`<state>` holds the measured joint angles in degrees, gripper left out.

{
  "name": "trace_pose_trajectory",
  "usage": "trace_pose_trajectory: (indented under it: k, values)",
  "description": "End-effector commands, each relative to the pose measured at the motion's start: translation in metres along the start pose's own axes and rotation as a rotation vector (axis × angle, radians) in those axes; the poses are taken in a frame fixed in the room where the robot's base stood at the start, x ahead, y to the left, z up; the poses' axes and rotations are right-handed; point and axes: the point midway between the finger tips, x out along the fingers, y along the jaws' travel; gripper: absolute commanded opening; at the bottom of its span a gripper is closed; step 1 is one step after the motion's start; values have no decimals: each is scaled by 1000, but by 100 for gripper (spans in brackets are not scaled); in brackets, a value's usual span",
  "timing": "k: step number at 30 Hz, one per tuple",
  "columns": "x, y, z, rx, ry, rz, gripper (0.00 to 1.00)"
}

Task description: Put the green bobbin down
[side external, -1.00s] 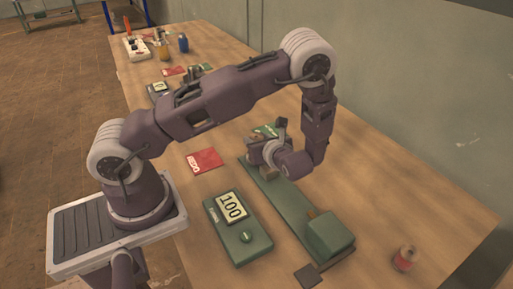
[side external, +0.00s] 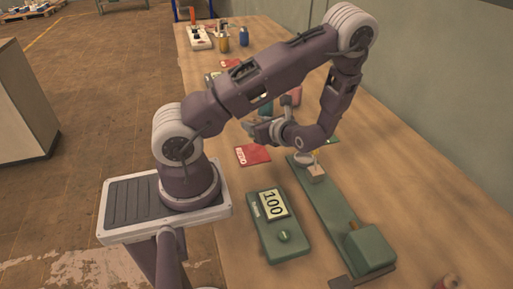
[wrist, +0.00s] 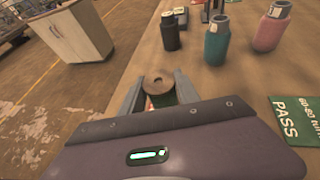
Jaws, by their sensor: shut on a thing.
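My gripper (side external: 254,128) is raised above the table near the red card in the side view. In the wrist view its two fingers (wrist: 158,90) are shut on the green bobbin (wrist: 158,81). The bobbin's round brown end with a centre hole faces the camera. Its wound body is mostly hidden between the fingers, with a little green and red showing below. In the side view I cannot make out the bobbin clearly at the fingers.
A red card (side external: 253,155) lies below the gripper. A green PASS card (wrist: 292,122) lies to the right in the wrist view. Black (wrist: 172,30), teal (wrist: 217,42) and pink (wrist: 268,28) bottles stand beyond. A green winder (side external: 338,215) and a counter reading 100 (side external: 276,225) stand nearer.

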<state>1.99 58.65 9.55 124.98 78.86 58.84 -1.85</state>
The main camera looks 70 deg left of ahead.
Motion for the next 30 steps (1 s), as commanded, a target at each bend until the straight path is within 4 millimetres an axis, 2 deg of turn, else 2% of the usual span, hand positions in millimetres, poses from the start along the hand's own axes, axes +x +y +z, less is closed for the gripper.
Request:
trace_pose_trajectory:
  k: [1, 10, 21, 22, 24, 25, 30]
  values:
    - [4, 0, -10, 3, -2, 0, 0]
    - [25, 0, -60, 1, -1, -1, 0]
    - [27, -1, -66, -1, -1, -3, 0]
    - [27, -1, -67, -2, 0, -3, 40]
    - [27, -1, -66, -2, 0, -3, 54]
    - [27, -1, -66, -2, 0, -3, 60]
    - [27, -1, -66, -1, 0, -3, 60]
